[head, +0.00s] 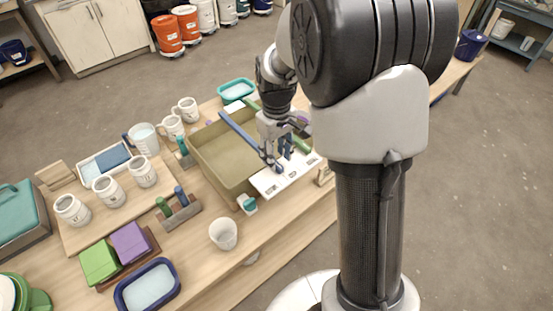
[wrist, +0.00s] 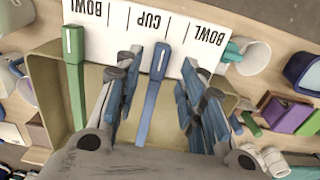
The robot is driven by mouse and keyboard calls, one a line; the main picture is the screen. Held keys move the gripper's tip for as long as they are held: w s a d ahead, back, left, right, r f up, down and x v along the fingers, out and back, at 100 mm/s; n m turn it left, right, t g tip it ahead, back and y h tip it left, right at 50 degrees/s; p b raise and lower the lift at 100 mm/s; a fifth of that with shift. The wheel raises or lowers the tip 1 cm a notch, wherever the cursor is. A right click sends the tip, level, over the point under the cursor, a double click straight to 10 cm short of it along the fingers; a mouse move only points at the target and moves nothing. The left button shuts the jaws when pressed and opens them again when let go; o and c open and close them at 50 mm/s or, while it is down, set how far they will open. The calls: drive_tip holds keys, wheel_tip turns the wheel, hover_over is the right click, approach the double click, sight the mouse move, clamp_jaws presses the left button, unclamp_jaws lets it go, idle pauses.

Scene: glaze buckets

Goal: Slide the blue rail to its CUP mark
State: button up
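The blue rail (head: 238,127) lies across the olive basin. In the wrist view the blue rail (wrist: 151,98) runs between my fingers, and its white-lined end rests on the label board (wrist: 118,45). That end points between the CUP word (wrist: 150,20) and the right BOWL word, nearer CUP; exact alignment is hard to tell. My gripper (wrist: 162,105) is open, with one finger on each side of the rail and visible gaps. In the head view my gripper (head: 280,155) is over the board side of the basin and hides part of the rail.
A green rail (wrist: 75,80) crosses the basin (wrist: 50,62) to the left in the wrist view. The basin (head: 208,172) stands among mugs (head: 143,170), a white cup (head: 223,234) and a small rack (head: 180,212) on the wooden table.

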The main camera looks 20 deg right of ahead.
wheel_tip(320, 180, up, 9)
idle(0.3)
drive_tip(key=shift+r, duration=0.15)
drive_tip(key=s+a+r+m+t, duration=0.2)
drive_tip(key=s+a+r, duration=0.2)
drive_tip(key=s+r, duration=0.5)
drive_tip(key=s+a+f+m+t, duration=0.1)
drive_tip(key=s+f+t, duration=0.1)
drive_tip(key=s, duration=1.2)
drive_tip(key=shift+a+f+m+t, duration=0.3)
drive_tip(key=shift+a+f, duration=0.1)
drive_tip(key=shift+f, duration=0.15)
